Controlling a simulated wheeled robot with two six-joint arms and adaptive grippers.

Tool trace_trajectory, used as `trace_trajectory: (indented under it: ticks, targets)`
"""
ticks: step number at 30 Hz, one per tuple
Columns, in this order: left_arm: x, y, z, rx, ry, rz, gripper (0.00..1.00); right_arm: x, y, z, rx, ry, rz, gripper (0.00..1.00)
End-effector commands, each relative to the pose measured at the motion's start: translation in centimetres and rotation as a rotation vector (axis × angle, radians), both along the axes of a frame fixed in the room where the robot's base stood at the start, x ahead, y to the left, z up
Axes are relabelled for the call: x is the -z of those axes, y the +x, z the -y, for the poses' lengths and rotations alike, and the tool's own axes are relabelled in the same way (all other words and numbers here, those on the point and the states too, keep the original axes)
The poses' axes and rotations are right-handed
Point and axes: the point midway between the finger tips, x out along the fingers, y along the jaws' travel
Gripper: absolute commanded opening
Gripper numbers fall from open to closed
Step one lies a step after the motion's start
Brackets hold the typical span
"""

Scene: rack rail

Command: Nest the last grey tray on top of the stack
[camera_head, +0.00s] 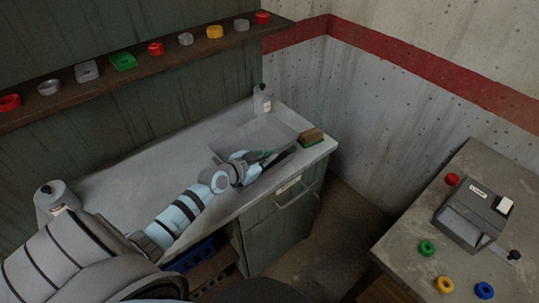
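A light grey tray (239,139) sits on the worktop near its right end. I cannot tell whether it is a single tray or several nested ones. My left gripper (268,158) is at the tray's near right side, with its dark fingers over or at the rim. The fingers are small and partly hidden by the wrist, so I cannot tell whether they are open or shut on the rim. My arm covers part of the tray's near side. My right gripper is not in view.
A wood-topped block (312,136) lies right of the tray, and a grey bottle (262,100) stands behind it. Another grey container (55,196) stands at the left. A shelf (135,72) holds rings and blocks. A side table (403,236) carries a grey device (468,218).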

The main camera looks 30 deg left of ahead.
Motion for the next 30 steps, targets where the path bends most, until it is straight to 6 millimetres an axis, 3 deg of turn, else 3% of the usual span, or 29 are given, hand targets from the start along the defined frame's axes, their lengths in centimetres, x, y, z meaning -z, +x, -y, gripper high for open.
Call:
trace_trajectory:
  ticks: [30]
  targets:
    - [1.1,0.0,0.0,0.0,-0.001,0.001,0.0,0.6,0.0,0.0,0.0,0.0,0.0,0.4]
